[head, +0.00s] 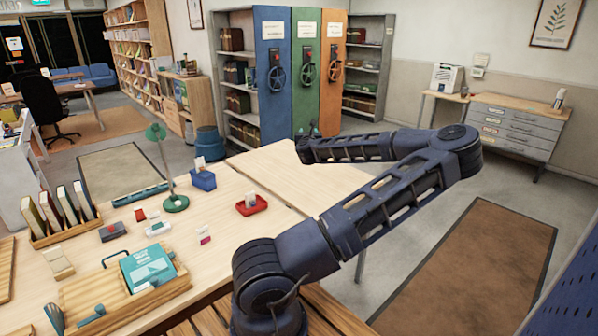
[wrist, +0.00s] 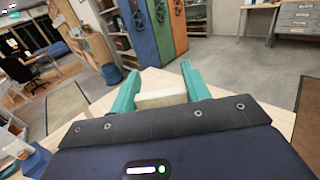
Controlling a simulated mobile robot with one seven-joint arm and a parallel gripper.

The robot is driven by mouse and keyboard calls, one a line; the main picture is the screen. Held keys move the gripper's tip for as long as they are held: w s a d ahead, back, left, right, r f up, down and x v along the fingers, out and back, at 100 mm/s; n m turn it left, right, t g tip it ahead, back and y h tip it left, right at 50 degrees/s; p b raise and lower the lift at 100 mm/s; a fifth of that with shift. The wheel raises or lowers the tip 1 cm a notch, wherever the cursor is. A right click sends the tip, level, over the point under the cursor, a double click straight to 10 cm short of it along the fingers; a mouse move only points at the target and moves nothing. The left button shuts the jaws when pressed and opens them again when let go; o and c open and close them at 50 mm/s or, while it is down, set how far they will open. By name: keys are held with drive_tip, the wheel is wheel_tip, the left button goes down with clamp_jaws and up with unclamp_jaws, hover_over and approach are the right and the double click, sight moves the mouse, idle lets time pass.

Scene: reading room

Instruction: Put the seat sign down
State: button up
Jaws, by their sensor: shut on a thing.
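My gripper (wrist: 159,86) shows its two teal fingers in the wrist view, shut on a pale wooden block. This block, which I take to be the seat sign (wrist: 161,99), sits between the fingers with only its pale face showing; no writing can be read. In the head view my gripper (head: 304,149) is at the far end of my arm, over the back part of the table (head: 262,221). The held sign cannot be made out there. Whether it touches the tabletop cannot be told.
A red tray (head: 262,207), a blue box (head: 203,181) and a green lamp (head: 176,204) stand left of my arm. A wooden tray (head: 178,285) with a teal book and a book rack (head: 68,236) are nearer. The table's far right part looks bare.

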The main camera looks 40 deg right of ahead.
drive_tip(key=shift+s+d, duration=0.5)
drive_tip(key=shift+s, duration=0.2)
wheel_tip(320, 180, down, 20)
drive_tip(key=o, duration=1.3)
drive_tip(key=shift+s+r, duration=0.1)
drive_tip(key=shift+r, duration=0.05)
drive_tip(key=v, duration=1.2)
drive_tip(key=shift+w+a, duration=0.1)
drive_tip(key=shift+w, duration=0.15)
